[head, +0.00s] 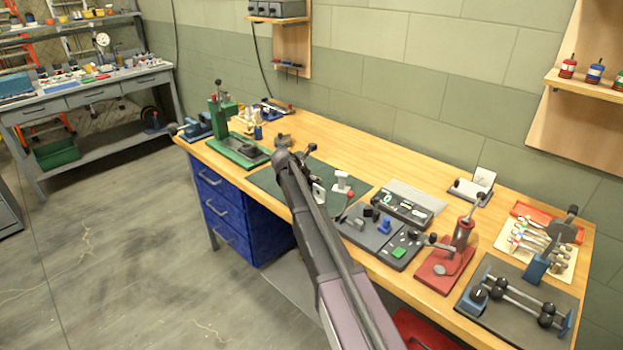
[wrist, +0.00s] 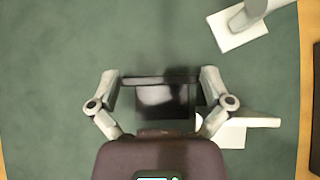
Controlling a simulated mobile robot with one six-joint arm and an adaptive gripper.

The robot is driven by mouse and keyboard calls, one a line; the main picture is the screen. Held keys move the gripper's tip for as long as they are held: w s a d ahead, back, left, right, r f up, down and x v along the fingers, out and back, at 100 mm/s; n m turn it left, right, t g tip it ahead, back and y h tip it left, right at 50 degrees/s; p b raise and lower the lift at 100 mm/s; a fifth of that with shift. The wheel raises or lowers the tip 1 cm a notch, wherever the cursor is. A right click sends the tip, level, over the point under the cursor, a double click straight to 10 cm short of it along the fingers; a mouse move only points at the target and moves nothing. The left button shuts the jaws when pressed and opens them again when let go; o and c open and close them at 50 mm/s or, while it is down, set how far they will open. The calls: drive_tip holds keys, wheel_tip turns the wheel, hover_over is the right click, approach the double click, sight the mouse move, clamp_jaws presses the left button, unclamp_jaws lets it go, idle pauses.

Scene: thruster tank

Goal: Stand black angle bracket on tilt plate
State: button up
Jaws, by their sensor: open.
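In the wrist view, a black angle bracket (wrist: 165,102) is over the green mat, between the fingers of my gripper (wrist: 161,80). The fingers are spread to its left and right, and I cannot tell whether they touch it. A dark strip runs across the bracket's top side, and its inner face has a pale shine. In the head view my arm hides the bracket and most of the gripper.
A white stand (wrist: 238,35) is on the mat at upper right; a similar white piece (head: 342,183) shows in the head view. The green mat (head: 262,180) lies on the wooden bench. Right of it are a grey board (head: 352,232) and a red press (head: 440,272).

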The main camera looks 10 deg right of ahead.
drive_tip(key=shift+r, duration=0.2)
drive_tip(key=shift+p+v, duration=0.85)
drive_tip(key=p+v, duration=0.7)
drive_tip(key=v, duration=0.3)
drive_tip(key=shift+s, duration=0.1)
